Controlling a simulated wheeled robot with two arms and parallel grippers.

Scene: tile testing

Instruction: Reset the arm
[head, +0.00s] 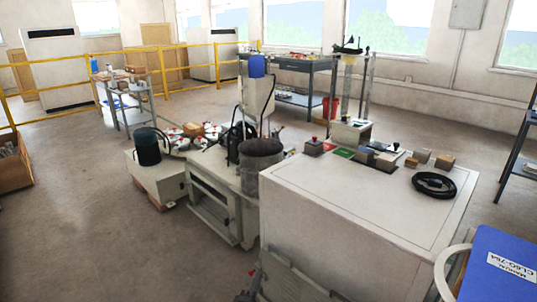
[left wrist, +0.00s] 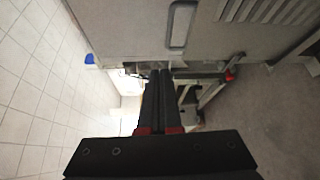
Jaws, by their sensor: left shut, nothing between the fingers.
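My left gripper (left wrist: 158,75) is in the left wrist view, with its two long black fingers together and nothing between them. The red marks at the finger bases sit above a wide dark mount. In the head view, a small dark part at the bottom edge looks like my left gripper (head: 247,290), beside the front of the large white cabinet (head: 355,205). A grey panel with a handle (left wrist: 180,25) lies beyond the fingertips in the left wrist view. My right gripper is not in view.
A black cable coil (head: 434,185) and several small blocks lie on the white cabinet. A metal drum (head: 261,165) and a white machine stand left of the cabinet. The floor (head: 90,220) at the left is clear.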

